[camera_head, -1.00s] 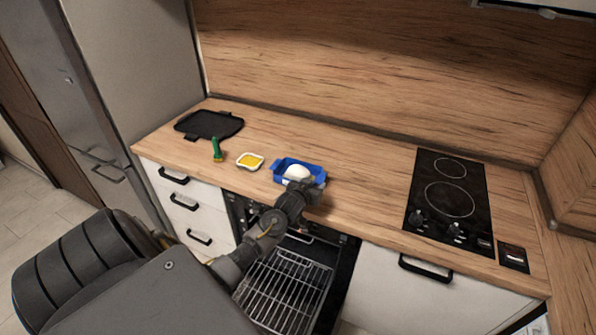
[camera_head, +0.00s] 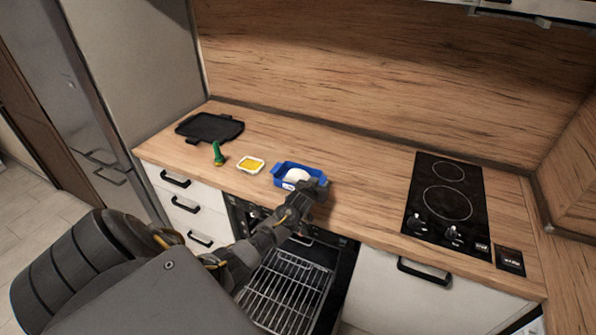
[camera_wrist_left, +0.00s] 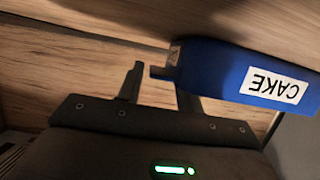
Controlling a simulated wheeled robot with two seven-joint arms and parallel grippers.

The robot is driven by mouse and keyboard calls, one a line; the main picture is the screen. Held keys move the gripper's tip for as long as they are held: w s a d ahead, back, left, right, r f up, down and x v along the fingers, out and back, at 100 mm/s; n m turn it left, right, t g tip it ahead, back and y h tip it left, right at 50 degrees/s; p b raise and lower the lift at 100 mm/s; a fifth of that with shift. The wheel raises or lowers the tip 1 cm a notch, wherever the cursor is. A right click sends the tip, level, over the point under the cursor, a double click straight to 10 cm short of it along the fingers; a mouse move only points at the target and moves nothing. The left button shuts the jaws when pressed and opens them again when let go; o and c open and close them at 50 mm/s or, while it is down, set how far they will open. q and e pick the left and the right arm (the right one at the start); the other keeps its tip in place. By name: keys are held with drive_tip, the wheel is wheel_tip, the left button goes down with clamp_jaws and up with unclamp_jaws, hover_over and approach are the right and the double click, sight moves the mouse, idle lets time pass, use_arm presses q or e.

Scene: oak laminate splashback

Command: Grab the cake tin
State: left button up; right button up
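The blue cake tin (camera_head: 283,181) stands on the counter near its front edge, with a pale rounded mass (camera_head: 297,175) in it. In the left wrist view the tin (camera_wrist_left: 228,70) shows a white CAKE label (camera_wrist_left: 275,86), upside down. My left gripper (camera_head: 319,188) is at the tin's right end in the head view and hides that end. In the left wrist view its fingers (camera_wrist_left: 158,86) are spread, with the tin's end tab (camera_wrist_left: 163,72) showing between them. I cannot tell if either finger touches it. My right gripper is not in view.
A yellow-filled white dish (camera_head: 251,165), a green upright object (camera_head: 218,154) and a black tray (camera_head: 209,127) stand left of the tin. The oven with its wire rack (camera_head: 288,289) is open below. The cooktop (camera_head: 444,203) is at right, with clear counter between.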

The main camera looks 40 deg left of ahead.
use_arm(q)
clamp_jaws()
drive_tip(key=shift+r, duration=0.15)
drive_tip(key=shift+r, duration=0.2)
drive_tip(key=r, duration=0.3)
drive_tip(key=shift+s+d, duration=0.1)
drive_tip(key=shift+s, duration=0.1)
drive_tip(key=s+d+r+b, duration=0.4)
drive_tip(key=s+r, duration=0.5)
drive_tip(key=s, duration=0.3)
drive_tip(key=shift+s+d+r, duration=0.2)
drive_tip(key=shift+s+d, duration=0.1)
drive_tip(key=shift+d, duration=0.3)
